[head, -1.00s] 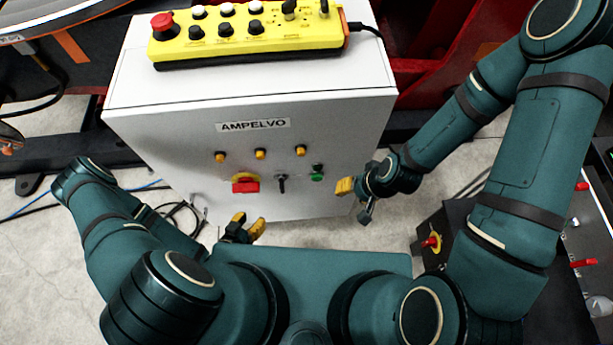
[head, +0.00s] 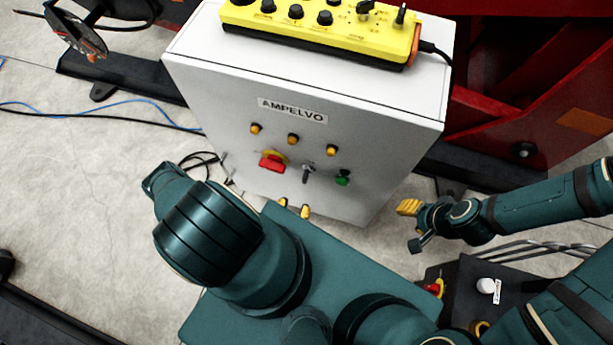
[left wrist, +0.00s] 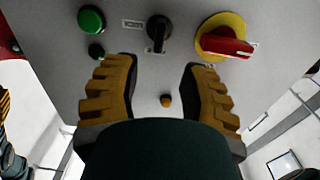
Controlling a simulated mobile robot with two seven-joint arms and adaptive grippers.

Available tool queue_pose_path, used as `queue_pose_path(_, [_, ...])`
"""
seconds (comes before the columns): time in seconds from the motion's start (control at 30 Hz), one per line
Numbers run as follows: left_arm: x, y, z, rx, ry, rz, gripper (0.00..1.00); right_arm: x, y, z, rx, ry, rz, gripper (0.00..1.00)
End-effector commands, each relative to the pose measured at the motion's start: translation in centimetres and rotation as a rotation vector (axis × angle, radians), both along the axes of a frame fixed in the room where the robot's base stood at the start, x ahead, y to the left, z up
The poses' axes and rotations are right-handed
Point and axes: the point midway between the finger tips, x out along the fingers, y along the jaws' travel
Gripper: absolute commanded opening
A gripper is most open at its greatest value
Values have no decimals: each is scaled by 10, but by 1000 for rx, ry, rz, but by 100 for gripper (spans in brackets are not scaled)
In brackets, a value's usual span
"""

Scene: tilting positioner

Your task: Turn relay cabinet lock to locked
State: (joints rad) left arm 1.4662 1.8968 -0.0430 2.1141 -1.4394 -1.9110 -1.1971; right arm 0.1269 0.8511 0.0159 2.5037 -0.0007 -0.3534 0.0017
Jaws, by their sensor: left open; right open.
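The grey-white cabinet (head: 300,90) carries the label AMPELVO. On its front are a red-handled rotary switch on yellow (head: 272,162), a black selector (head: 306,173) and a green button (head: 343,177). The left wrist view shows the selector (left wrist: 158,32), red switch (left wrist: 225,40), green button (left wrist: 91,20) and a small dark round fitting (left wrist: 96,51). I cannot tell which part is the lock. My left gripper (head: 294,207) is open and empty below the selector, its fingers spread in the wrist view (left wrist: 160,66). My right gripper (head: 411,216) is open and empty, right of the cabinet.
Three amber lamps (head: 293,139) sit above the switches. A yellow control box (head: 325,30) with knobs lies on the cabinet top. Red machinery (head: 520,80) stands behind right. Blue and black cables (head: 120,108) cross the floor at left. A dark box with controls (head: 490,290) stands at lower right.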

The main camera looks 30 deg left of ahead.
Motion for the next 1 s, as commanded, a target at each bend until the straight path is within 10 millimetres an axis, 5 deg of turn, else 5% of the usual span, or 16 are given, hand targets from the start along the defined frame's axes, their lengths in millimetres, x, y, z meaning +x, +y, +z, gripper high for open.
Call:
queue_pose_path(0.3, [60,14,-1,0,-2,-2,42,3,-1,-14,-2,-6,-3,47])
queue_pose_path(0.5, [84,20,-1,0,1,-1,42,4,-1,-18,-2,-9,-2,47])
queue_pose_path(0.93, [92,22,0,-2,1,-2,42,4,-1,-19,-2,-9,-3,47])
queue_pose_path(1.0, [92,22,0,-2,1,-2,24,4,-1,-19,-2,-9,-3,47])
